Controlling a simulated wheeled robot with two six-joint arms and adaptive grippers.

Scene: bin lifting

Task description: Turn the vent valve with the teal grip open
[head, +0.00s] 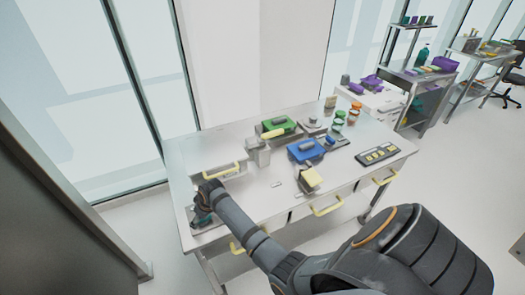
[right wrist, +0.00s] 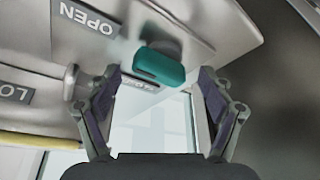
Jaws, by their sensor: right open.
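The teal grip (right wrist: 160,66) of the vent valve shows in the right wrist view as a rounded bar lying across the picture, on a grey mount. It also shows in the head view (head: 203,217) at the table's near left corner, partly hidden by my arm. My right gripper (right wrist: 158,84) is open, its fingers on either side of the grip's ends; I see no contact. In the head view my right gripper (head: 207,196) is over that corner. An OPEN label (right wrist: 87,18) is left of the grip, and a partly cut-off label starting LO (right wrist: 14,92) is further left. My left gripper is not in view.
The white table (head: 240,203) holds a green case (head: 277,127), a blue case (head: 304,151), a grey box (head: 262,157) and a dark tray (head: 380,153). A yellow handle (head: 222,171) stands close behind my right gripper. Yellow drawer handles (head: 327,209) project from the front.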

